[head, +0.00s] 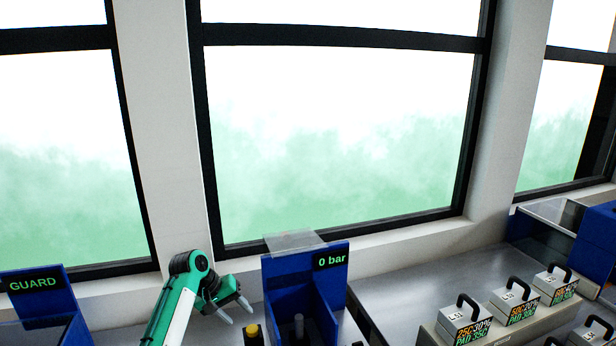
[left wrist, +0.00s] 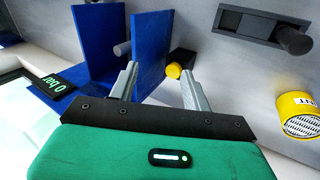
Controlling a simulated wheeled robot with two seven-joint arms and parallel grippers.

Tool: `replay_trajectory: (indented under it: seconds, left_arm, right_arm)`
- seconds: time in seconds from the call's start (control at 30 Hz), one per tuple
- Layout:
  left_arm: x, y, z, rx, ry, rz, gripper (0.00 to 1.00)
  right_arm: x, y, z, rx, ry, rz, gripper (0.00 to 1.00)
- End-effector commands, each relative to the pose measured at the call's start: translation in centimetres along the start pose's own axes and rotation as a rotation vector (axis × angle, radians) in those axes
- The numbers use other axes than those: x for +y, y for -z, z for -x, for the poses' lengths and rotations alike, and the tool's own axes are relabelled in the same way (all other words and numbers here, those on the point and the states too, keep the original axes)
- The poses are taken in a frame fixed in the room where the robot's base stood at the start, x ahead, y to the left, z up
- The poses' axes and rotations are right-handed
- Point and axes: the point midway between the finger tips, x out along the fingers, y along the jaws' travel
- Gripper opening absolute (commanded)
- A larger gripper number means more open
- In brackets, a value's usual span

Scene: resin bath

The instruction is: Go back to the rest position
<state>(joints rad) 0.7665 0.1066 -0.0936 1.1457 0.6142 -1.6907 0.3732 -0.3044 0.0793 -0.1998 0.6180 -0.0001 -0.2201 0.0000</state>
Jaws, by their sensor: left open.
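My left gripper (head: 235,313) is open and empty, raised in front of the window wall at the lower middle of the head view. It stands just left of the blue box with the "0 bar" display. In the left wrist view its two grey fingers (left wrist: 160,83) are spread apart with nothing between them. Beyond them are blue panels (left wrist: 103,47) and a yellow-tipped knob (left wrist: 174,70). My right gripper does not show in either view.
The blue box (head: 283,284) with the "0 bar" display (head: 331,259) stands close to my left gripper. A GUARD panel (head: 36,283) is at far left. Handled blocks (head: 465,321) sit at right. A yellow cylinder (left wrist: 301,116) shows in the left wrist view. The bench (head: 400,275) behind the blocks is clear.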

Motion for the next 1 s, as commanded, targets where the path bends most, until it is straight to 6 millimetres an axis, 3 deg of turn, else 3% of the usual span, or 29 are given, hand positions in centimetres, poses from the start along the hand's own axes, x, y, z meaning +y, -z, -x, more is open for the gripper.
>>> replay_trajectory:
  seconds: [0.03,0.2,0.5,0.77,1.0]
  left_arm:
    - [-1.4,-1.7,-1.5,0.005,0.022,-0.017,0.49]
    - [-5.1,-7.1,-5.0,0.029,0.093,-0.081,0.49]
    - [-10.4,-17.9,-8.1,0.069,0.207,-0.196,0.49]
    - [-13.6,-27.9,-7.6,0.099,0.294,-0.294,0.49]
    - [-15.3,-36.3,-4.8,0.123,0.366,-0.374,0.49]
  right_arm:
    - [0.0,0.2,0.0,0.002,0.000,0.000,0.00]
    - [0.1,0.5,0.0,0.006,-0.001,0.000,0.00]
    - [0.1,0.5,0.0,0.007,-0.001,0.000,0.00]
    - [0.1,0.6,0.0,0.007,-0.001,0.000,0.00]
    - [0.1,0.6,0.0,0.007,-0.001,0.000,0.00]
